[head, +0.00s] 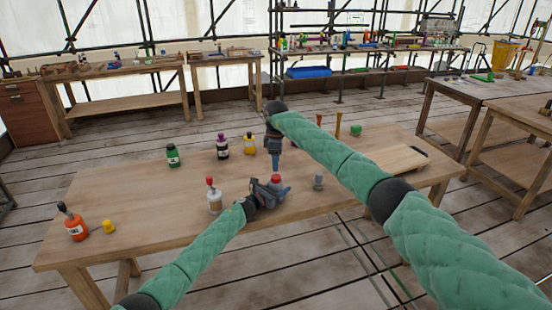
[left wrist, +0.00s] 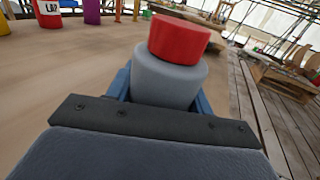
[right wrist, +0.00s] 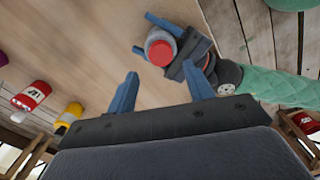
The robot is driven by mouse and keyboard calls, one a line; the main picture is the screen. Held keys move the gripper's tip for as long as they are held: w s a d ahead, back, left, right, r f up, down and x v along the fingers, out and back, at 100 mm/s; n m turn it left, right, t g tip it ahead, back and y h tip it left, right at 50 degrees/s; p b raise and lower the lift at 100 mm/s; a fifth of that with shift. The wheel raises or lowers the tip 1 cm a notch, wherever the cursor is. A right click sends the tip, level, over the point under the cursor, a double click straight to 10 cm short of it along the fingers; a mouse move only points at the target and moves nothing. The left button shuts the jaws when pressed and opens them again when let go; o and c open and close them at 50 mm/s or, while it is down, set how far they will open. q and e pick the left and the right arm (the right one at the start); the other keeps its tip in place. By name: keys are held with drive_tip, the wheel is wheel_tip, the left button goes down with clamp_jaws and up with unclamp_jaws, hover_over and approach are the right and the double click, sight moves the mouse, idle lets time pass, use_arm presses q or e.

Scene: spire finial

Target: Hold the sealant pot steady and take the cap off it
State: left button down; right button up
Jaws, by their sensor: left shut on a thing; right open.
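The sealant pot is a grey pot (left wrist: 168,82) with a red cap (left wrist: 180,40) on top. In the left wrist view it stands between the blue fingers of my left gripper, which is shut on its grey body. In the head view my left gripper (head: 268,190) is at the table's near side, with the red cap (head: 276,178) showing beside it. My right gripper (head: 275,164) points down just above the cap, open and empty. In the right wrist view the cap (right wrist: 160,53) lies ahead between the open fingers (right wrist: 160,70), apart from them.
A grey piece (head: 318,182) stands right of the pot. The table's left middle is clear.

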sight(276, 177)
wheel_tip(276, 177, down, 7)
drive_tip(key=shift+r, duration=0.1)
idle(0.3)
drive_tip(key=shift+c, duration=0.2)
